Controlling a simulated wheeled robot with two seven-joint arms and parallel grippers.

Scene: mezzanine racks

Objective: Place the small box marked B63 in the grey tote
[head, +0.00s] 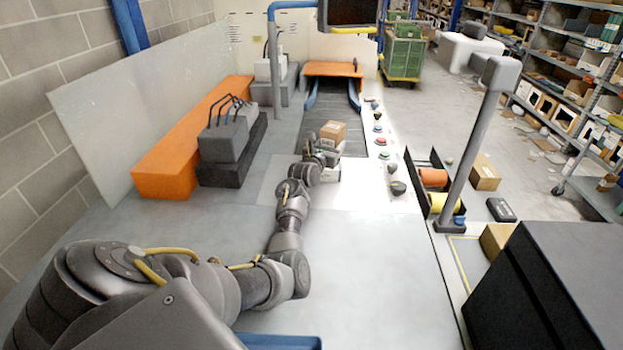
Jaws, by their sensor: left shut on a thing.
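A small brown cardboard box (333,132) is at the far end of my left arm, in the middle of the head view. My left gripper (325,149) is at the near side of this box and is shut on it. The box has a pale label, but its marking is too small to read, so I cannot confirm B63. The fingertips are partly hidden by the wrist. I cannot make out a grey tote for certain. My right gripper is not in view.
A dark conveyor (336,125) lies behind the box. Coloured buttons line the white panel (381,170) to its right. A long orange block (190,140) and grey blocks (229,132) stand left. A grey post (470,150) rises right. The near grey table top (370,260) is clear.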

